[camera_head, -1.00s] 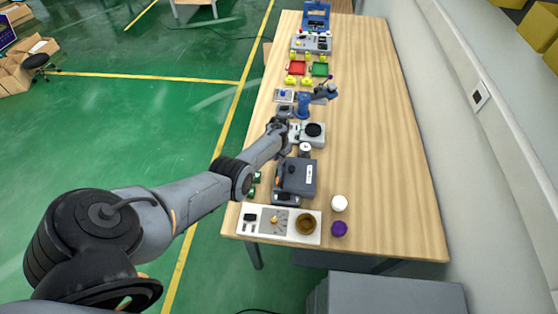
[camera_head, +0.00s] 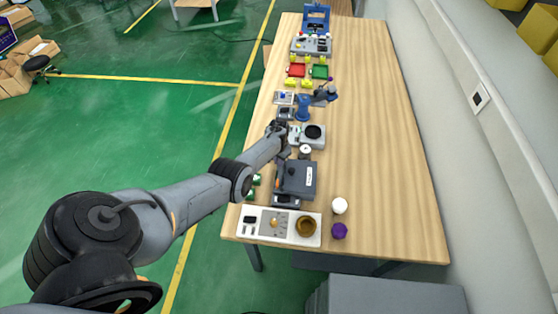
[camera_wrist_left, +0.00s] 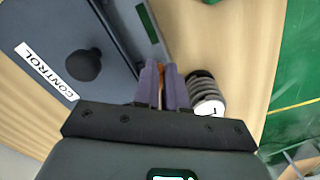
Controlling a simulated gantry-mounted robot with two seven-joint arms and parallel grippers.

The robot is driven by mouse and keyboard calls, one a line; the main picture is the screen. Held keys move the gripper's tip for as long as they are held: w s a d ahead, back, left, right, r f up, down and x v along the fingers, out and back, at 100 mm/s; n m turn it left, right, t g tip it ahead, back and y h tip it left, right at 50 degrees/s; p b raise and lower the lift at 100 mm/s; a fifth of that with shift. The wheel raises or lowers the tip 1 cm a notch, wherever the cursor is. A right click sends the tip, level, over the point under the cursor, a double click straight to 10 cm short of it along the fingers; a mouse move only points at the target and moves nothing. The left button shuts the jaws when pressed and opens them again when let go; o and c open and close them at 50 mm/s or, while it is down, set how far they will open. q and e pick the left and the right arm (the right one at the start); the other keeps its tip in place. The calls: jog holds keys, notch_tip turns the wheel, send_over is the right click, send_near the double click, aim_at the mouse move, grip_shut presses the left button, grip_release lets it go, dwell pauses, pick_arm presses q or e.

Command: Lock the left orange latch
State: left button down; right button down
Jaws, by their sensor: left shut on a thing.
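A dark grey box (camera_head: 297,181) with a small white label stands near the front of the table. In the left wrist view the box (camera_wrist_left: 60,45) shows its "CONTROL" label and a black knob (camera_wrist_left: 83,65). My left gripper (camera_wrist_left: 162,72) is at the box's edge, with its two purple-grey fingers close together. A sliver of the orange latch (camera_wrist_left: 161,84) shows between them, and the gripper is shut on it. The fingers hide most of the latch, so its position cannot be told. My right gripper is not in view.
A black-and-white ribbed cylinder (camera_wrist_left: 205,92) stands close beside the fingers. The table's right side is clear.

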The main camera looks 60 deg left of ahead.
pick_arm(q)
jog(key=m, duration=0.2)
jog(key=shift+s+a+m, duration=0.1)
jog(key=shift+a+m, duration=0.1)
jog(key=shift+m, duration=0.1)
jog(key=m, duration=0.3)
jog(key=shift+a+m, duration=0.2)
jog(key=shift+m, duration=0.1)
jog(key=m+b, duration=0.1)
jog(key=m, duration=0.2)
jog(key=shift+a, duration=0.15)
jog(key=shift+w+m+b, duration=0.2)
jog(key=shift+m+b, duration=0.35)
jog(key=shift+m, duration=0.55)
jog(key=c, duration=1.5)
grip_release()
jog(key=shift+r, duration=0.1)
